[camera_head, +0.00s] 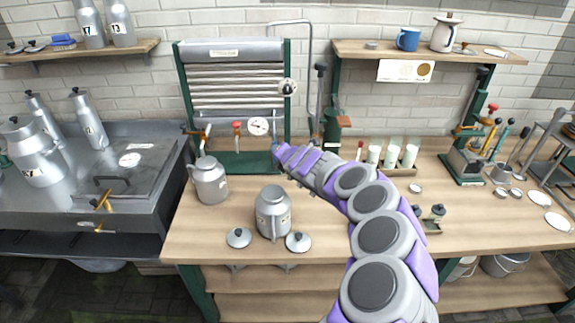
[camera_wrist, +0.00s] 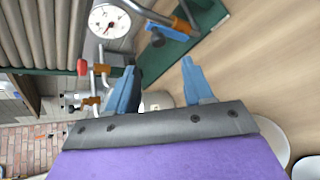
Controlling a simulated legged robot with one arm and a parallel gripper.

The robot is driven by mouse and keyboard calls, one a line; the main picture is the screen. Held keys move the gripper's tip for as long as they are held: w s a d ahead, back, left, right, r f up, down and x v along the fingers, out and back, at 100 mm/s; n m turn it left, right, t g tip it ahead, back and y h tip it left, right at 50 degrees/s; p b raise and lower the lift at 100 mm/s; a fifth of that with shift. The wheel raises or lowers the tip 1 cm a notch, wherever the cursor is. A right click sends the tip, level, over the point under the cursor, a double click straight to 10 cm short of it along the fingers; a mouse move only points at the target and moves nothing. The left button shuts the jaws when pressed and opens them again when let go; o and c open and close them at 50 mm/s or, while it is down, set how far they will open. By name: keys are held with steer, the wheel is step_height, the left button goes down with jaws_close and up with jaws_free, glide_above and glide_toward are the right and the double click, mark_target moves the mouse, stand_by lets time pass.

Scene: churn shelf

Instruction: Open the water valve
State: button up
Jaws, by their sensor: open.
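A red-handled valve (camera_head: 237,125) stands left of a round white gauge (camera_head: 258,126) at the foot of the ribbed metal cooler (camera_head: 235,85). Another valve with a brown-orange lever (camera_head: 205,138) sits farther left; I cannot tell which is the water valve. In the wrist view the red handle (camera_wrist: 82,67) and an orange lever (camera_wrist: 92,101) show left of my fingers, near the gauge (camera_wrist: 109,20). My gripper (camera_wrist: 160,85) is open and empty, its blue fingers apart. In the head view it (camera_head: 281,152) is in front of the cooler's right side, hiding part of it.
A rack of milk glasses (camera_head: 392,156) stands right of my arm.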

steer(key=v, duration=0.6)
steer(key=shift+s+r+b, duration=0.2)
steer(key=shift+r+b, duration=0.05)
steer(key=shift+b, duration=0.1)
steer(key=shift+d, duration=0.15)
